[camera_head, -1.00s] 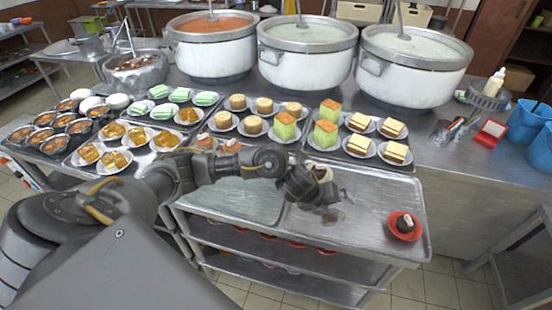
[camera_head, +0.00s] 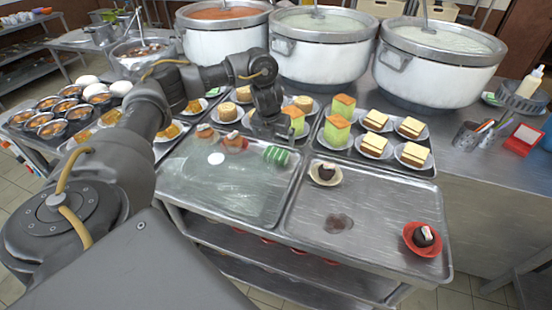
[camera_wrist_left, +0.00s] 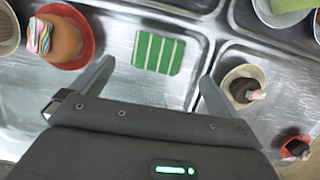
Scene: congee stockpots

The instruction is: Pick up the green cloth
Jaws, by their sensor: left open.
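The green cloth (camera_head: 276,156), with pale stripes, lies at the back right of the left metal tray (camera_head: 222,196). In the left wrist view the cloth (camera_wrist_left: 158,53) lies flat, ahead of and between the spread fingers. My left gripper (camera_head: 270,137) hangs over the back of that tray, close to the cloth. In its wrist view the left gripper (camera_wrist_left: 157,72) is open, with nothing between its fingers. My right gripper is not in view.
A dark cake on a cream dish (camera_head: 325,173) and another on a red dish (camera_head: 422,238) stand on the right tray (camera_head: 375,215). Small cakes (camera_head: 235,143) sit left of the cloth. Plated cakes and large stockpots (camera_head: 322,48) stand behind.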

